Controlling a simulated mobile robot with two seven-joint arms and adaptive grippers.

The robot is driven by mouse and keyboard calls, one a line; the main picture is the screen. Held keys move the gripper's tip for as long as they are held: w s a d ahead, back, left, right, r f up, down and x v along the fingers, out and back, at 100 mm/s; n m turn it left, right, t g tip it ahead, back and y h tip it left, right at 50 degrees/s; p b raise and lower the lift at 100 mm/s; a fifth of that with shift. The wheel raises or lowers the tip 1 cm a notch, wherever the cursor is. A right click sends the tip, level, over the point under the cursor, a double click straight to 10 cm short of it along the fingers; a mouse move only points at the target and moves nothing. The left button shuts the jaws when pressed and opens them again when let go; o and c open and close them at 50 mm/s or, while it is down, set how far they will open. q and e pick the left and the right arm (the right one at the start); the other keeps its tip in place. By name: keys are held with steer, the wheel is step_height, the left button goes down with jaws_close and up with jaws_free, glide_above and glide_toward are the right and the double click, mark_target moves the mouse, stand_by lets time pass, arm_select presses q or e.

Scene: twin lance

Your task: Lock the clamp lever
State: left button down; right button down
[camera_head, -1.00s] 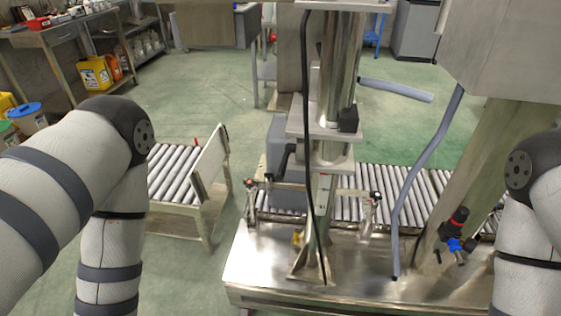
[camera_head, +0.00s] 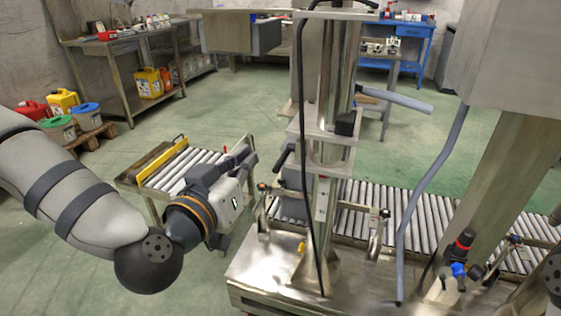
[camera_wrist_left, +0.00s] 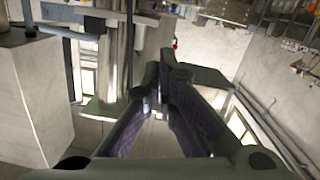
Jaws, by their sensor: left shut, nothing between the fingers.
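A dark lever (camera_head: 284,157) sticks out on the left side of the steel column (camera_head: 322,206) in the head view, angled up to the right. It looks like the clamp lever. My left gripper (camera_head: 245,152) is to the left of it, apart from it, with its fingers shut and empty. In the left wrist view the closed fingers (camera_wrist_left: 166,66) point away from the camera. I cannot make out the lever there. My right gripper is out of view; only a bit of my right arm shows at the right edge.
The column stands on a steel machine table (camera_head: 262,272). A roller conveyor (camera_head: 350,220) runs behind it, and a shorter one (camera_head: 180,170) lies left, behind my left arm. A grey hose (camera_head: 432,180) hangs right of the column. Open green floor lies beyond.

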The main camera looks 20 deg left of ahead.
mark_target(274, 170)
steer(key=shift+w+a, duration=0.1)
